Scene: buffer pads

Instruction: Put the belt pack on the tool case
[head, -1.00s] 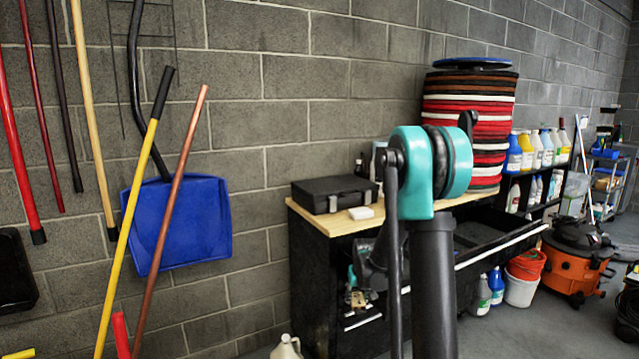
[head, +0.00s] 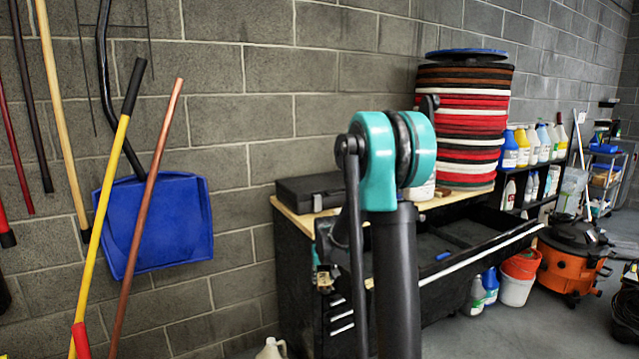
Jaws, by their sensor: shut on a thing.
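The tool case (head: 310,191) is a flat black case, closed, lying on the wooden top of the workbench (head: 305,222) at its left end. My gripper (head: 324,279) is low in front of the bench's left side, below the level of its top, and is partly hidden by my own arm. It is shut on a small tan and dark thing, which I take for the belt pack (head: 324,284); its shape is hard to make out. The held thing is apart from the tool case, below it.
A tall stack of red, black and white pads (head: 465,125) stands on the bench's right part. An open drawer (head: 450,245) juts out below. An orange vacuum (head: 572,262) and bottles stand at the right. A blue dustpan (head: 155,225) and poles are at the left.

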